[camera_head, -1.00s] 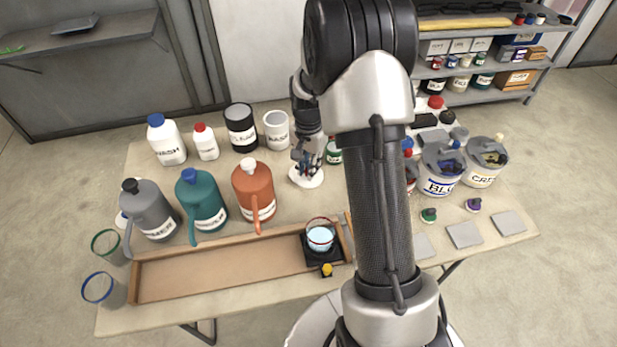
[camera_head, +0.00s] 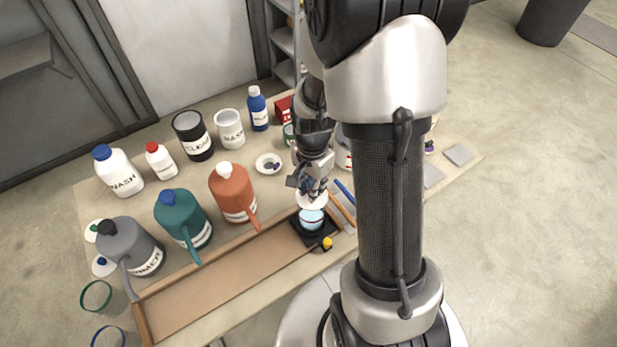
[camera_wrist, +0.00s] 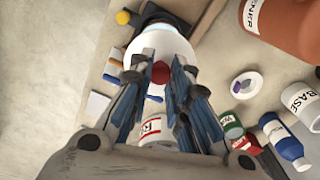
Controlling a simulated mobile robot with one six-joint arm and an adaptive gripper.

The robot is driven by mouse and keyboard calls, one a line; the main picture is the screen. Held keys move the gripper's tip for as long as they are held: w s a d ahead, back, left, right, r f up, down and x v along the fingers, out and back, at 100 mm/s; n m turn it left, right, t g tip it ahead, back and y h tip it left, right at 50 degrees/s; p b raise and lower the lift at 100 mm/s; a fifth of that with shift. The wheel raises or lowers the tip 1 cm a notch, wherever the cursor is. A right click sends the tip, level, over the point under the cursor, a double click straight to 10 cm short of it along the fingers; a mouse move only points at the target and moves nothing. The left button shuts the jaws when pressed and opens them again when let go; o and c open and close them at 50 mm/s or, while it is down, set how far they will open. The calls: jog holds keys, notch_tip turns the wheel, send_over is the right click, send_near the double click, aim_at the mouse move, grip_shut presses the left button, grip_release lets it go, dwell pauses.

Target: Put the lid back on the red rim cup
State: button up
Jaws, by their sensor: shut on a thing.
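The white round lid (camera_head: 311,203) with a red knob hangs below my gripper (camera_head: 311,189). In the wrist view the lid (camera_wrist: 160,42) shows as a white disc, and my gripper (camera_wrist: 158,76) is shut on its red knob (camera_wrist: 161,72). The cup (camera_head: 311,221), with pale blue content, stands on a black square scale (camera_head: 328,232) at the right end of the wooden tray. The lid is over the cup's top and hides most of its rim. I cannot tell whether lid and cup touch.
The long wooden tray (camera_head: 222,289) is otherwise empty. Orange (camera_head: 233,192), teal (camera_head: 183,219) and grey (camera_head: 131,246) jugs stand behind it. A yellow knob (camera_head: 327,243) sits at the scale's front.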

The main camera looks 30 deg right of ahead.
jog(key=shift+d+f+b, duration=0.1)
jog(key=shift+f+b, duration=0.4)
jog(key=shift+f, duration=0.25)
jog(key=shift+f+b, duration=1.85)
jog(key=shift+f, duration=0.45)
jog(key=shift+f, duration=0.15)
jog(key=o, duration=0.9)
jog(key=shift+o, duration=0.4)
jog(key=o, duration=0.4)
jog(key=shift+o, duration=0.2)
